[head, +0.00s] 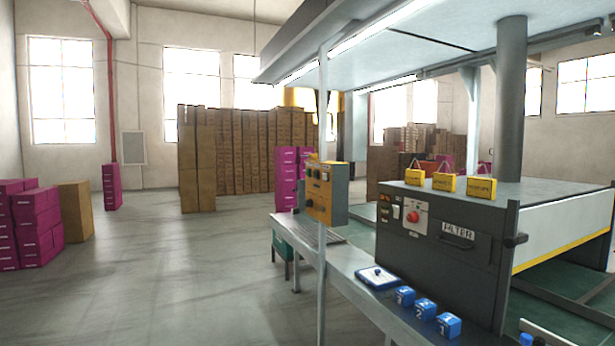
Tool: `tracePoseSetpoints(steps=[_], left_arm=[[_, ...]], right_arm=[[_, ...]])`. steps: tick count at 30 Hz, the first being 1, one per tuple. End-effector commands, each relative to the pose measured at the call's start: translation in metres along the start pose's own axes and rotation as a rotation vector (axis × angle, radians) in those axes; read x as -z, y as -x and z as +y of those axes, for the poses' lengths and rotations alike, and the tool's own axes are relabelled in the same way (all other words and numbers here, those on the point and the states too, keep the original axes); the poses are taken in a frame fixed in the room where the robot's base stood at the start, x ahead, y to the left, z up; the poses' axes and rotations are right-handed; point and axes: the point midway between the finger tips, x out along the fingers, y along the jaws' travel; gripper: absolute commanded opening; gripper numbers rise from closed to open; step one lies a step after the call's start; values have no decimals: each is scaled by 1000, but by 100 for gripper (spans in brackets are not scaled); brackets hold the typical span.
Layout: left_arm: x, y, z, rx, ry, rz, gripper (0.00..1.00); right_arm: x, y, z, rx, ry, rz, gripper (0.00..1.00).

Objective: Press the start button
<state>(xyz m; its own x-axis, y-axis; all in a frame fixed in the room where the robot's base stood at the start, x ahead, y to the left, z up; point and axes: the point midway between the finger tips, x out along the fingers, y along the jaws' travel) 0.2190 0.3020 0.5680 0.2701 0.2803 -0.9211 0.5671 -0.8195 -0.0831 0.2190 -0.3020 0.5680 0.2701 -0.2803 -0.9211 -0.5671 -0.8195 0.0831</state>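A dark grey machine cabinet (448,262) stands at the right. A red round button (413,217) sits on a pale plate on its front face. A column of small controls (385,209) is left of that plate, too small to read. A yellow and grey control box (326,192) with small knobs or buttons is mounted by a thin post. I cannot tell which control is the start button. Neither of my grippers is in view.
Yellow padlock-like blocks (446,182) stand on the cabinet. Magenta boxes (37,226) are stacked at left. The floor (165,270) at left centre is clear.

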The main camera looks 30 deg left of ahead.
Motion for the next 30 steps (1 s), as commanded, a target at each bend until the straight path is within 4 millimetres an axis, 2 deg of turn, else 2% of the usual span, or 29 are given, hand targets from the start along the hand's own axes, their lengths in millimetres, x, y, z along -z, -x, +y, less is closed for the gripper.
tracePoseSetpoints(steps=[7, 8, 9, 11, 12, 30], left_arm=[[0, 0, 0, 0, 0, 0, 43], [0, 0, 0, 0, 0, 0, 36], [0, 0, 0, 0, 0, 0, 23], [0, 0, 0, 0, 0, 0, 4], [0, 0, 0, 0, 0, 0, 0], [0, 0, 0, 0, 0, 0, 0]], right_arm=[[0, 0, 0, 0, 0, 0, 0], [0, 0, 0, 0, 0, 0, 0], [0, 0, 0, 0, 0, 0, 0], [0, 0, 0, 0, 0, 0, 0], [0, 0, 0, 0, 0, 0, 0], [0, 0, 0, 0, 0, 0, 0]])
